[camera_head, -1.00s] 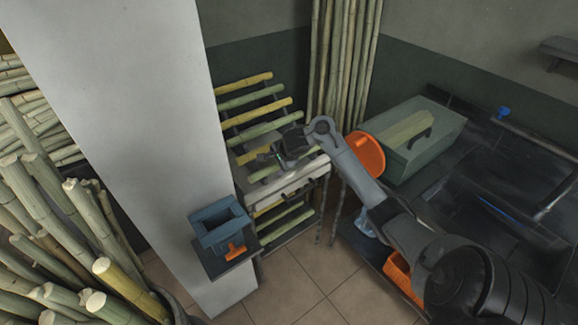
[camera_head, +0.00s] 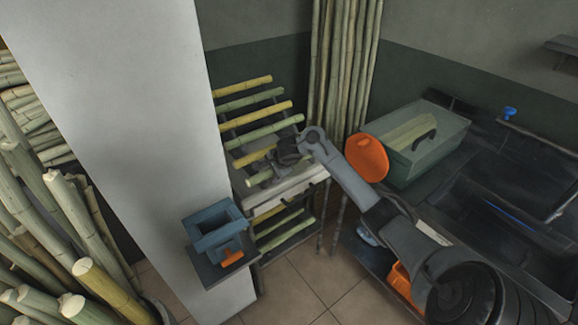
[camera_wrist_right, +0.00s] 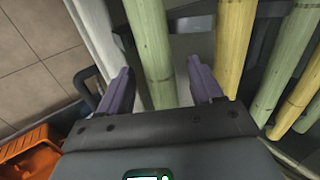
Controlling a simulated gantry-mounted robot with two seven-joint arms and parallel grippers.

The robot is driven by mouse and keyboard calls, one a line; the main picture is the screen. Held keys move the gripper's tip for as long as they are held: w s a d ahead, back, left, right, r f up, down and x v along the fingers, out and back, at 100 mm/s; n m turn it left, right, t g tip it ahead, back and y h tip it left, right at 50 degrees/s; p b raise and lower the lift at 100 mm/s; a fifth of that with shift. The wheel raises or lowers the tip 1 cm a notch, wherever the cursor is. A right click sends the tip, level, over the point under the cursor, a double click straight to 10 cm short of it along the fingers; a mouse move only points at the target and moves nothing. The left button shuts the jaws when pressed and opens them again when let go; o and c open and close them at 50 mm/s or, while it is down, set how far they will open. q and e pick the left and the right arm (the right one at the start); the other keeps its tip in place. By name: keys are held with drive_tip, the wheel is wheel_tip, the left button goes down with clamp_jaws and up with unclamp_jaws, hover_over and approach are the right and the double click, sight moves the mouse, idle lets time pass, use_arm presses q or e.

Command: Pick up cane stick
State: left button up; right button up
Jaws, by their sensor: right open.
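Several green and yellow cane sticks lie across a slanted rack (camera_head: 222,127) in the head view. My right gripper (camera_head: 268,172) is at the lower sticks of this rack, partly hidden by its own wrist. In the right wrist view the right gripper (camera_wrist_right: 163,88) is open. A green cane stick (camera_wrist_right: 149,40) runs lengthwise between its two fingers, with gaps on both sides. A yellow cane stick (camera_wrist_right: 233,45) lies just outside the right finger. I cannot tell how deep the green stick sits between the fingers. My left gripper is not in view.
A pale pillar (camera_head: 125,120) stands left of the rack. A blue box-shaped holder (camera_head: 215,228) sits low beside it. Upright canes (camera_head: 343,60) stand behind, and a green case (camera_head: 425,145) is at the right. Cane bundles (camera_head: 65,235) fill the left.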

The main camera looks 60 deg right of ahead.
clamp_jaws()
drive_tip(key=shift+r, duration=0.15)
idle(0.4)
